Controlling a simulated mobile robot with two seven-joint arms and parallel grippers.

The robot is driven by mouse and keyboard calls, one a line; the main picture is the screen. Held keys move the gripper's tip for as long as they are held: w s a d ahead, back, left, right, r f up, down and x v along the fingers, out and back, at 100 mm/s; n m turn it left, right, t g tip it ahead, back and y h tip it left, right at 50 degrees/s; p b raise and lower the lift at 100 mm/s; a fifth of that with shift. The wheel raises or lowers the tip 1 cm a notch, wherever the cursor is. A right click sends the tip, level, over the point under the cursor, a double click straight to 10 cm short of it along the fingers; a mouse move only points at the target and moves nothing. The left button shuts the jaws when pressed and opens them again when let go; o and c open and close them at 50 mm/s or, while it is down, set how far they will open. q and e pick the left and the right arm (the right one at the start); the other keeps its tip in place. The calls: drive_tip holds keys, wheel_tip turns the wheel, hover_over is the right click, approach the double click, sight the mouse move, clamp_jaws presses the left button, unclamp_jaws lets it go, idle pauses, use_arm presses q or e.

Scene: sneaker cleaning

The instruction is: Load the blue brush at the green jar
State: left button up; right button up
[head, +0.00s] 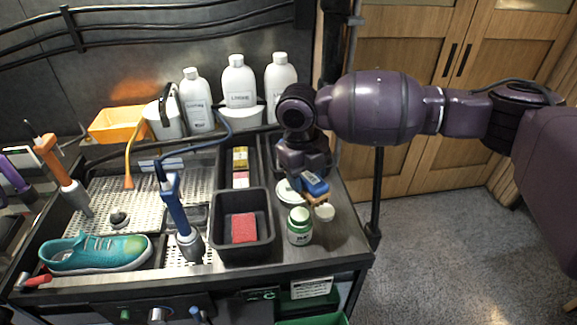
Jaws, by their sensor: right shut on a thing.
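The blue brush (314,184) is in my right gripper (303,180), which is shut on it above the right part of the bench. A tan strip shows along the brush's lower side. The green jar (299,227) stands upright near the front right of the bench, just below the brush in the picture, with a white label and a pale top. The brush looks apart from the jar. My arm hides part of the gripper and what lies behind it. My left gripper is not in view.
A white round piece (324,211) is right of the jar. A black bin (229,252) with a red sponge (244,228) stands to its left. A teal sneaker (95,254) lies at left. White bottles (239,80) line the back. Free bench surface lies right of the jar.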

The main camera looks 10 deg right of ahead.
drive_tip(key=shift+s+a+f+n, duration=0.1)
drive_tip(key=shift+s+a+n, duration=0.1)
drive_tip(key=shift+a+n, duration=0.4)
drive_tip(key=shift+n, duration=0.8)
drive_tip(key=shift+f, duration=1.85)
use_arm(q)
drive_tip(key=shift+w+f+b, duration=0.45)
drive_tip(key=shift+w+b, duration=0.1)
drive_tip(key=shift+b, duration=0.6)
use_arm(e)
wheel_tip(320, 180, down, 2)
drive_tip(key=shift+f, duration=0.15)
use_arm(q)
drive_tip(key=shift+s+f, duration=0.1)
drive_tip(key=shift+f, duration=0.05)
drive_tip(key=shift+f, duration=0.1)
use_arm(e)
drive_tip(key=shift+f, duration=0.6)
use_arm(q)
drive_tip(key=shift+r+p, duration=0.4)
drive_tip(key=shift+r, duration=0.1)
use_arm(e)
drive_tip(key=shift+f, duration=0.15)
